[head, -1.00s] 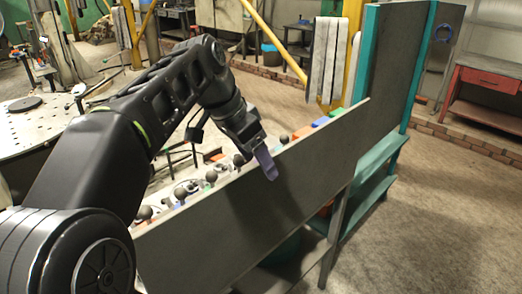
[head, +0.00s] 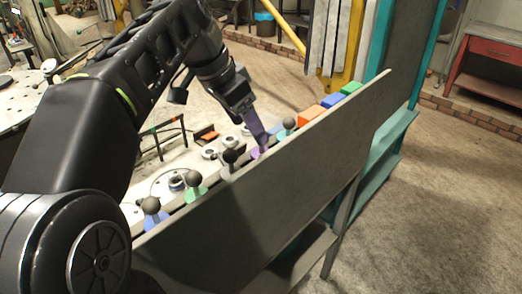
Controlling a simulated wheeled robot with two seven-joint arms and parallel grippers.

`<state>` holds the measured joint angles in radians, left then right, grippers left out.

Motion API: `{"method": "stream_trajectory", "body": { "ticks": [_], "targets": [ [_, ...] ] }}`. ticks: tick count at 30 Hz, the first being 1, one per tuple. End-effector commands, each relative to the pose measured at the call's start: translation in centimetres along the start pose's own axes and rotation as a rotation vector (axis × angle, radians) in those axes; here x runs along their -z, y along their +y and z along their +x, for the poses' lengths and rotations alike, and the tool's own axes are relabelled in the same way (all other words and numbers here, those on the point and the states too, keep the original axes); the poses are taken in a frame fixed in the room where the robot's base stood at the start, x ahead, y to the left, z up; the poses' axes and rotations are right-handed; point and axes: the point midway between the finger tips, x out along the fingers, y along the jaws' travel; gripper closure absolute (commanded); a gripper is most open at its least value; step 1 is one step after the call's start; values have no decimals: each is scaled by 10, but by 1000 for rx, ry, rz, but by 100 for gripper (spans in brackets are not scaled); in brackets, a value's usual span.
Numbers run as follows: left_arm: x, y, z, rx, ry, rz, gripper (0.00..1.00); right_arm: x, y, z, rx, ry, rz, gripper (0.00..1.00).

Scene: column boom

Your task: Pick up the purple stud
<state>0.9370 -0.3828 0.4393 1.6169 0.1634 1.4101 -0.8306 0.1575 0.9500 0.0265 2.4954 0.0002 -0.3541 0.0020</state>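The purple stud (head: 256,154) is in the head view, in the row behind the upright grey board. Only a small purple part of it shows, right at the tip of my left gripper (head: 257,138). The gripper comes down on it from the upper left, tilted. Its purplish-grey finger hides most of the stud. I see the fingers nearly edge-on, so I cannot tell whether they are open or shut, or whether they touch the stud. My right gripper is not in view.
The grey board (head: 270,200) stands in front of the row. Nearby are a blue stud (head: 154,215), a green stud (head: 195,192) and a teal stud (head: 284,131), with dark knobs. Orange (head: 312,116), blue (head: 333,100) and green (head: 351,88) blocks lie farther right.

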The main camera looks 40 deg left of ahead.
Motion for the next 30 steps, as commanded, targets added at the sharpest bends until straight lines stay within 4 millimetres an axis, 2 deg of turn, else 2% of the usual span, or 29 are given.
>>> {"method": "stream_trajectory", "body": {
  "ticks": [9,18,30],
  "targets": [
    [0,0,2,0,-1,-1,30,1,0,1,0,1,-1,64],
    [-2,0,28,0,-1,-2,30,2,8,24,2,4,-3,64],
    [0,1,30,-1,-2,-1,30,2,8,23,3,5,-3,64]
  ]
}}
